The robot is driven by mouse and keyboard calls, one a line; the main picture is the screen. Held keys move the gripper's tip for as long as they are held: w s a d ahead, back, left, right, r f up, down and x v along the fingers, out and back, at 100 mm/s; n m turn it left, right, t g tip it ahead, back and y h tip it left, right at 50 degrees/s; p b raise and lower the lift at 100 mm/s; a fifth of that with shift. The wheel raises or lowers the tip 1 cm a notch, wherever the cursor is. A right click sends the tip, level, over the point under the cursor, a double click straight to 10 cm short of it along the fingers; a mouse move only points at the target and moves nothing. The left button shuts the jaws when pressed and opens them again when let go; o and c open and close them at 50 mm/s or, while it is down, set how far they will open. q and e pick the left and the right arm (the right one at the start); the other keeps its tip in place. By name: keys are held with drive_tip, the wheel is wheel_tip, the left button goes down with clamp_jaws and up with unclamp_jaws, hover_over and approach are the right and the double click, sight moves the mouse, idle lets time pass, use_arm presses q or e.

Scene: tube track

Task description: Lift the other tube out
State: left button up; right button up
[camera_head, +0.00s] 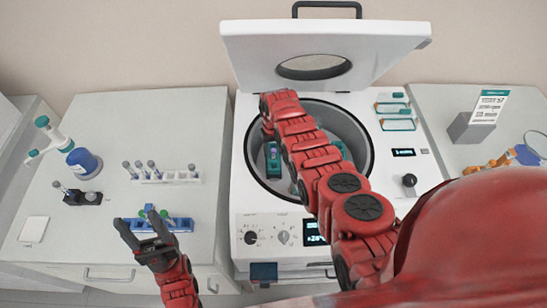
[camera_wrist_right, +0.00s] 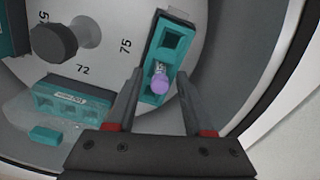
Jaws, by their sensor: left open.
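A tube with a purple cap (camera_wrist_right: 160,84) stands in a teal bucket (camera_wrist_right: 171,45) inside the open centrifuge (camera_head: 360,112). In the head view that bucket (camera_head: 273,158) shows at the left of the bowl. My right gripper (camera_wrist_right: 157,88) is open in the wrist view, its fingers apart on either side of the purple cap; I see no clear contact. In the head view my right arm covers much of the bowl. Another teal bucket (camera_wrist_right: 75,103) in the wrist view shows empty holes. My left gripper (camera_head: 143,236) is open and empty, by a blue rack (camera_head: 178,224) with green-capped tubes.
The raised lid (camera_head: 385,50) stands behind the bowl. A white rack (camera_head: 180,179) with several tubes, a blue bottle (camera_head: 84,163) and a dark small stand (camera_head: 75,195) are on the left bench. The bowl wall (camera_wrist_right: 235,75) is close to my right gripper.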

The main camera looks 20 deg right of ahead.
clamp_jaws()
drive_tip(key=shift+r, duration=0.15)
wheel_tip(320, 180, up, 8)
drive_tip(key=p, duration=0.6)
drive_tip(key=shift+p, duration=0.3)
drive_tip(key=shift+r+b, duration=0.1)
drive_tip(key=shift+b, duration=0.3)
drive_tip(key=shift+r, duration=0.75)
drive_tip(key=shift+r, duration=2.35)
